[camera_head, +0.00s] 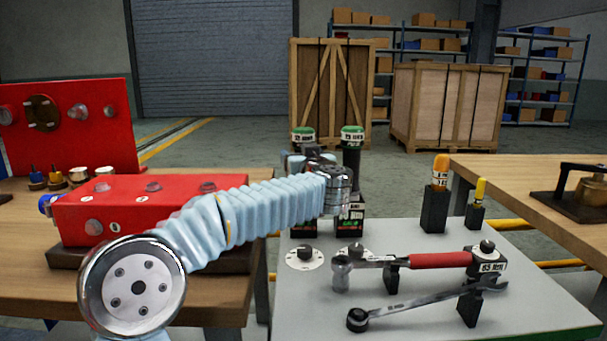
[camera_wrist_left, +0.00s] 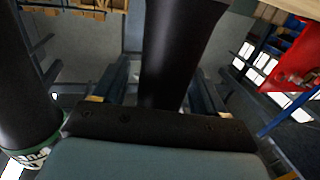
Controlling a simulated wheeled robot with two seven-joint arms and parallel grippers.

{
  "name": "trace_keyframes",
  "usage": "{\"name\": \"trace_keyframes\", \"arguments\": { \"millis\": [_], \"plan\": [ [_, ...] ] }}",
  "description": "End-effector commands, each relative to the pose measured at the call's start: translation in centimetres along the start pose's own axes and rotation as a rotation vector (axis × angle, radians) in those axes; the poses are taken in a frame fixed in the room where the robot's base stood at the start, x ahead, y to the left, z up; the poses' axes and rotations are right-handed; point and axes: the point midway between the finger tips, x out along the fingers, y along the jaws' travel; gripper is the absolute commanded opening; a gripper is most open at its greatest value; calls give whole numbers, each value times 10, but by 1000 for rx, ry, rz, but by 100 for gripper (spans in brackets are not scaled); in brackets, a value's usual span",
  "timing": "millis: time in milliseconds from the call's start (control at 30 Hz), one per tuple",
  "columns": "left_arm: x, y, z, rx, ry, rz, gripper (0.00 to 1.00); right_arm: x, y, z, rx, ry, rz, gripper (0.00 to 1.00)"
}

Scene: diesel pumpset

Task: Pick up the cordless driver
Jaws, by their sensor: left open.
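Two dark upright tools with green, labelled tops stand side by side at the back of the grey bench; I take them for drivers, but the labels are too small to read. The left one (camera_head: 302,136) is mostly hidden behind my left wrist; the right one (camera_head: 352,140) shows more of its dark body. My left gripper (camera_wrist_left: 155,92) is open. In the left wrist view, a dark cylinder (camera_wrist_left: 178,45), seemingly the left tool, stands between its fingers; contact cannot be told. The other tool (camera_wrist_left: 25,85) is beside it at the left. My right gripper is not in view.
The grey bench (camera_head: 400,310) holds a red-handled torque wrench (camera_head: 440,260), a spanner (camera_head: 425,302) and two yellow-orange-handled tools (camera_head: 440,172) in black holders. A red block (camera_head: 130,205) stands on the left wooden table. Another wooden table (camera_head: 530,175) is at the right.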

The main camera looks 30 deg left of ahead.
Motion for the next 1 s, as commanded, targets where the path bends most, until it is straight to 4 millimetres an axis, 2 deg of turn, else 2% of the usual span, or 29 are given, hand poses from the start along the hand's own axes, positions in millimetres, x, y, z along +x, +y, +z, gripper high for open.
{"name": "trace_keyframes", "arguments": {
  "millis": [100, 567, 1000],
  "plan": [
    [0, 0, 0, 0, 0, 0, 72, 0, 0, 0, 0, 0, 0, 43],
    [-1, 0, 0, 0, 0, 0, 1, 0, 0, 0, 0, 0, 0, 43],
    [-1, 0, -9, -1, 3, 0, 0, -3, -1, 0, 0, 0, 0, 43]
  ]
}}
